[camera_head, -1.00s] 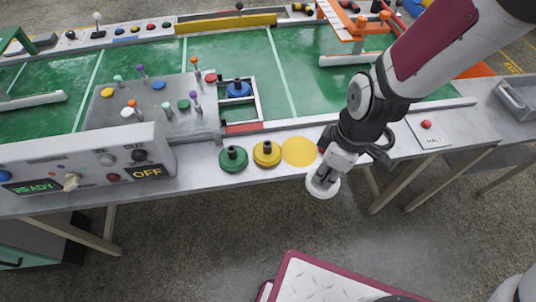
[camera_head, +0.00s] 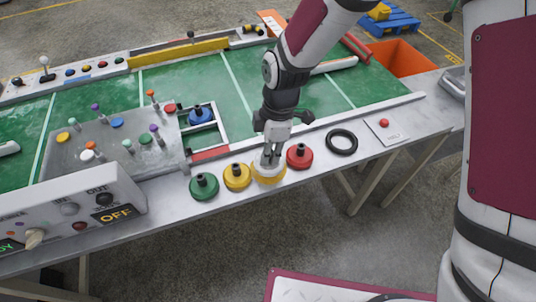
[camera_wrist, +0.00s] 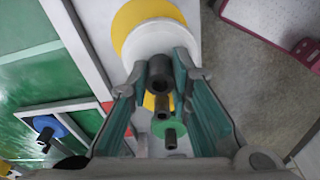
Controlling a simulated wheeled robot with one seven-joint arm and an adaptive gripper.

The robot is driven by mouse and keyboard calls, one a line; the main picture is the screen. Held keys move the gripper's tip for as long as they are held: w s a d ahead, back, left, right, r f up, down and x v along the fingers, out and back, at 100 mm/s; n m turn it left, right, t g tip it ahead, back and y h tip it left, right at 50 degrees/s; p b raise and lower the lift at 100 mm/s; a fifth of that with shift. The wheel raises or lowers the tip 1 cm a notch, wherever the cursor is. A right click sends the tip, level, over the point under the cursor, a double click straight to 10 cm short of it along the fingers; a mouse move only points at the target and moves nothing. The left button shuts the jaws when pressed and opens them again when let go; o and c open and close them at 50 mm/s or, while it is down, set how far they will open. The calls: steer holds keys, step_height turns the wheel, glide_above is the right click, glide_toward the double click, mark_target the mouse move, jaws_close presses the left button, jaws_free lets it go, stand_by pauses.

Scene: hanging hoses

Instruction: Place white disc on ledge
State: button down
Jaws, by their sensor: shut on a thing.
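The white disc (camera_head: 268,166) is over the yellow circle on the ledge (camera_head: 222,212), with part of the yellow circle (camera_head: 270,180) showing around it. In the wrist view the white disc (camera_wrist: 150,42) covers part of the yellow circle (camera_wrist: 135,18). My gripper (camera_head: 273,150) points down above the disc. In the wrist view my gripper's fingers (camera_wrist: 160,75) are shut on the disc's black knob (camera_wrist: 160,68). I cannot tell whether the disc touches the ledge.
A yellow disc (camera_head: 237,177) and a green disc (camera_head: 204,187) stand close to the left. A red disc (camera_head: 299,156) stands close to the right, then a black ring (camera_head: 342,142) and a red button plate (camera_head: 386,131). A control box (camera_head: 65,205) stands at left.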

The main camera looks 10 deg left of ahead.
steer(key=shift+w+a+f, duration=0.1)
steer(key=shift+w+a, duration=0.15)
steer(key=shift+w, duration=0.45)
steer(key=shift+f, duration=1.7)
steer(key=shift+f, duration=0.15)
steer(key=c, duration=1.5)
jaws_free()
steer(key=shift+o, duration=0.2)
step_height(320, 180, up, 12)
steer(key=d, duration=0.1)
steer(key=shift+w+d, duration=0.2)
steer(key=shift+w, duration=0.05)
